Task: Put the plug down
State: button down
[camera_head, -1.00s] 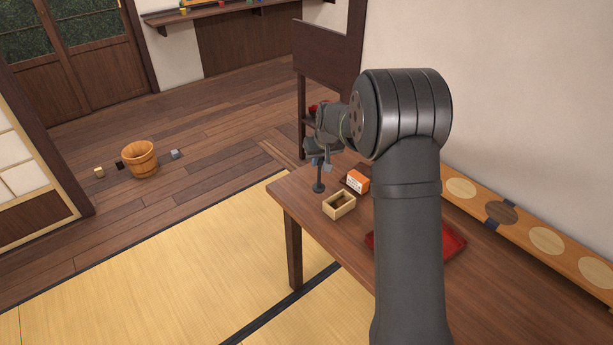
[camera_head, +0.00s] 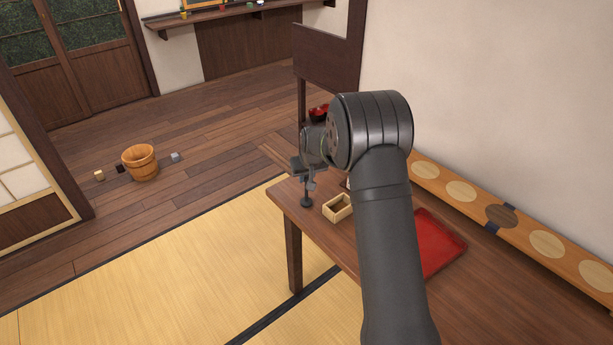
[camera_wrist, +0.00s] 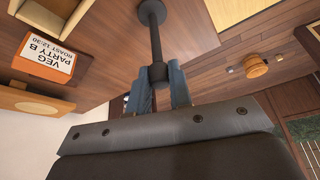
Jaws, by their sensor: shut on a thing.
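My gripper (camera_head: 308,181) is over the table's far left corner, pointing down. Its two blue-grey fingers (camera_wrist: 160,88) are shut on the dark plug (camera_head: 306,203), around the knob at the top of its stem. In the wrist view the plug (camera_wrist: 154,35) has a thin stem and a round disc at its far end. The disc shows against the wooden table top (camera_head: 322,228); I cannot tell whether it touches the wood. The plug looks about upright in the head view.
A small open wooden box (camera_head: 337,208) stands just right of the plug. A red tray (camera_head: 440,241) lies farther right, partly behind my arm. A wooden bucket (camera_head: 140,163) stands on the floor.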

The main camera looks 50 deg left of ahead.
jog(key=c, duration=1.3)
grip_release()
jog(key=v, duration=1.2)
jog(key=x, duration=1.1)
jog(key=shift+a+f, duration=0.15)
jog(key=shift+f, duration=0.2)
jog(key=shift+w+a+r, duration=0.1)
jog(key=shift+r, duration=1.2)
jog(key=shift+f, duration=0.1)
